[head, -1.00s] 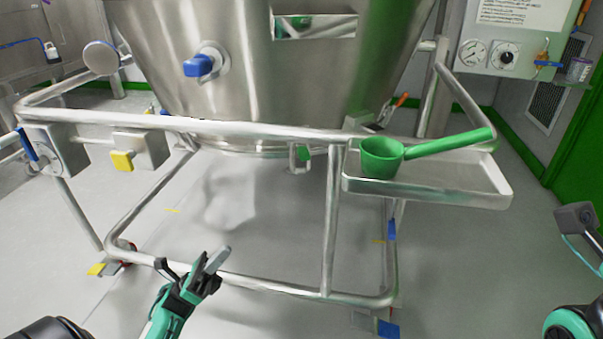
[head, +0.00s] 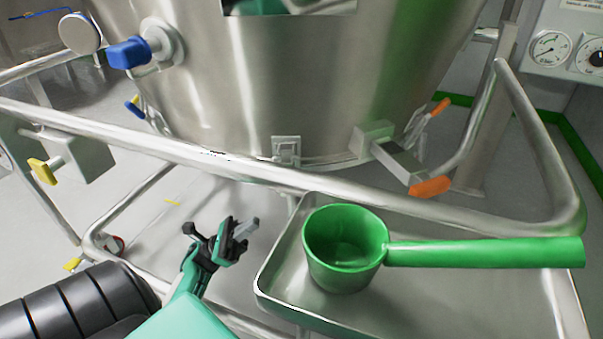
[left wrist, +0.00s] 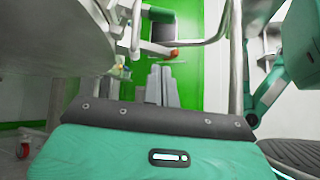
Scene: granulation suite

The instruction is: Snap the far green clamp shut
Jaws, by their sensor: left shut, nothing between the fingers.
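No green clamp handle can be made out in the head view now. A metal clamp bracket (head: 286,150) sits low on the steel vessel (head: 300,80), its lower part hidden behind the frame rail. To its right are a clamp with an orange handle (head: 430,187), sticking out over the rail, and a farther orange-handled one (head: 438,108). My left gripper (head: 246,230) is shut and empty, below the rail and left of the tray, apart from every clamp. Its fingers also show in the left wrist view (left wrist: 162,86). My right gripper is out of view.
A steel tray (head: 275,268) holds a green scoop (head: 345,250), its handle pointing right. The tubular rail (head: 230,170) crosses between me and the vessel. A blue-handled valve (head: 128,53) and a yellow-handled fitting (head: 42,171) are at left.

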